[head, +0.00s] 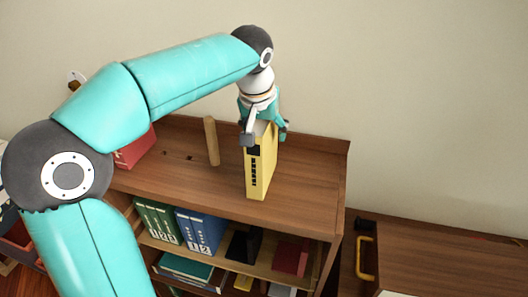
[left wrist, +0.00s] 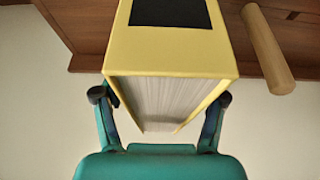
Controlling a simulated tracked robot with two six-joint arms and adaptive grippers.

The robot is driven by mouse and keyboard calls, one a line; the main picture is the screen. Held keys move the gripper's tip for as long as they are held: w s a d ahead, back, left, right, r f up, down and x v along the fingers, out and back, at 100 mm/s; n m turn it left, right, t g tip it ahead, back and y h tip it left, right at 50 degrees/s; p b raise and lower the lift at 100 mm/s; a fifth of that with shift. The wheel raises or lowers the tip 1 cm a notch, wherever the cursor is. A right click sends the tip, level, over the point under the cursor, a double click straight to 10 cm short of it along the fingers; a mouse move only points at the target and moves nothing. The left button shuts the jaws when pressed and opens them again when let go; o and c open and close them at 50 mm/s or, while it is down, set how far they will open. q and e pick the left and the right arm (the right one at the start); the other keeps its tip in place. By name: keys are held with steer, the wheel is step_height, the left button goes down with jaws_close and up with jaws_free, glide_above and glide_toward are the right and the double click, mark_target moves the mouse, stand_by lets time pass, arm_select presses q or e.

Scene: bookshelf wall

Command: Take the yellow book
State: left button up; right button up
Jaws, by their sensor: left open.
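The yellow book (head: 261,164) stands upright on the top of the bookshelf (head: 308,196), with a dark label on its spine. My left gripper (head: 265,136) is above its upper end, with fingers on either side. In the left wrist view the yellow book (left wrist: 172,48) shows its yellow cover, black patch and white page edges. The fingertips of the left gripper (left wrist: 160,97) are spread at both sides of the book. I cannot tell whether they touch it. My right gripper is not in view.
A wooden peg (head: 211,141) stands on the shelf top left of the book; it also shows in the left wrist view (left wrist: 267,48). A red book (head: 135,150) is farther left. The top right of the book is clear.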

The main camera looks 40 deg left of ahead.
arm_select(q)
steer(key=shift+c, duration=0.2)
jaws_close()
steer(key=shift+r, duration=0.15)
stand_by(0.4)
